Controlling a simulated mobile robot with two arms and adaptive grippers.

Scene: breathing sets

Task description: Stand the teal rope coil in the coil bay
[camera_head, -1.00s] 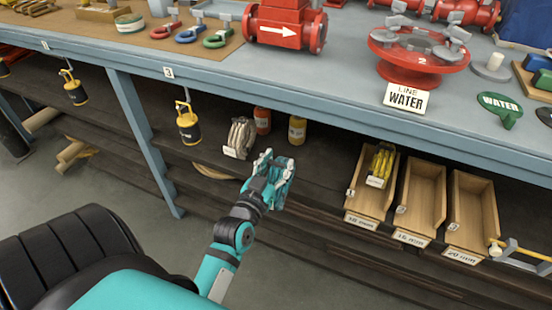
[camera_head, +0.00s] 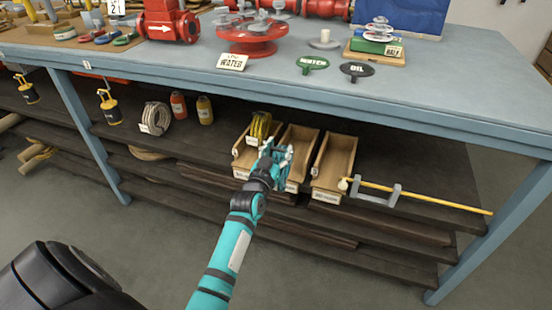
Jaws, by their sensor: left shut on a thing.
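My left gripper (camera_head: 274,158) is in front of the row of wooden bays on the upper shelf under the bench. It is shut on a small teal thing that looks like the teal rope coil; the fingers hide most of it. Three open wooden bays stand side by side: the left bay (camera_head: 240,161) with a yellow coil (camera_head: 259,127) in it, the middle bay (camera_head: 296,138), partly behind the gripper, and the right bay (camera_head: 333,158), which looks empty. I cannot read which label names the coil bay. My right gripper is not in view.
A beige rope coil (camera_head: 156,118), a red bottle (camera_head: 178,105) and a yellow bottle (camera_head: 205,110) stand left on the shelf. A yellow rod (camera_head: 430,199) on a grey bracket sticks out at right. The blue bench top (camera_head: 430,90) overhangs the bays.

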